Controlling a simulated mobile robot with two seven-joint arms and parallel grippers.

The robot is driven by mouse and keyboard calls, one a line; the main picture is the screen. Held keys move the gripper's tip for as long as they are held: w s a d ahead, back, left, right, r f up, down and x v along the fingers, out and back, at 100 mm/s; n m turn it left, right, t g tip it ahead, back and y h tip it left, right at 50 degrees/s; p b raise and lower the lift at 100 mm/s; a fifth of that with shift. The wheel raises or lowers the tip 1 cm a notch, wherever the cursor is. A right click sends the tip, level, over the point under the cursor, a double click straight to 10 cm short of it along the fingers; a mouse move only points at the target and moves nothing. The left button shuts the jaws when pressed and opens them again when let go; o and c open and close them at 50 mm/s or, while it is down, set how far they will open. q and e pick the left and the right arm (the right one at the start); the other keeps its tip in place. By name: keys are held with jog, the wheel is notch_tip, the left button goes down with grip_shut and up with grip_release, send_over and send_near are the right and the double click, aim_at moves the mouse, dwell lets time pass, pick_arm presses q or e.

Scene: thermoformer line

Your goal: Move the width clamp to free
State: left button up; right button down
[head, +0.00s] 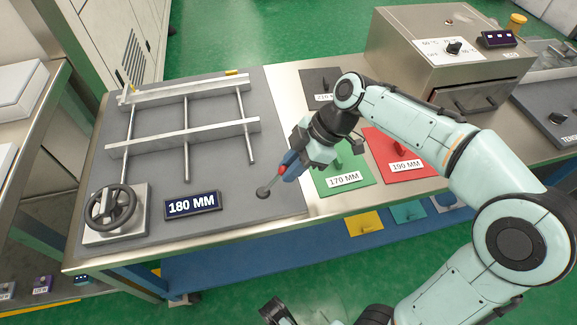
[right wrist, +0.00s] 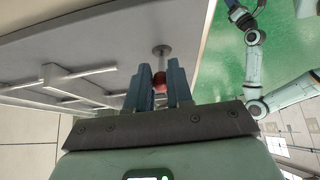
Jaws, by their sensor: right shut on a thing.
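The width clamp is a short lever with a red knob; its round dark base (head: 263,192) is on the grey plate near the front right corner. The stem leads up and right in the head view to my right gripper (head: 285,172). That gripper's blue fingers are shut around the red knob (right wrist: 159,84), with the stem (right wrist: 161,63) beyond the fingertips in the right wrist view. I cannot tell a free or locked mark. A display (head: 192,205) reads 180 MM. A pale arm (right wrist: 255,60), seemingly my left, shows in the right wrist view; its jaws are unclear.
A handwheel (head: 111,208) stands at the plate's front left. Metal width rails (head: 190,138) lie behind it. Right of the plate are a green 170 MM plate (head: 355,190), a red 190 MM plate (head: 411,168) and a steel control box (head: 440,45) with a knob.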

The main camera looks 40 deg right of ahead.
pick_arm(q)
jog(key=shift+f, duration=0.1)
pick_arm(e)
jog(key=shift+s+f, duration=0.1)
jog(key=shift+f, duration=0.4)
jog(key=c, duration=1.2)
grip_release()
jog(key=shift+c, duration=0.2)
jog(key=shift+o, duration=1.2)
jog(key=shift+a, duration=0.1)
jog(key=shift+w, duration=0.2)
pick_arm(q)
jog(key=s+d+r+g+p, duration=0.1)
jog(key=s+d+r+p, duration=0.1)
jog(key=s+r+p, duration=0.1)
jog(key=shift+s+d+r+g+h, duration=0.2)
jog(key=shift+s+r+g+h, duration=0.3)
jog(key=shift+s, duration=0.55)
pick_arm(e)
jog(key=v, duration=1.3)
jog(key=shift+r, duration=0.3)
pick_arm(q)
jog(key=shift+r, duration=0.1)
pick_arm(e)
jog(key=shift+w, duration=0.1)
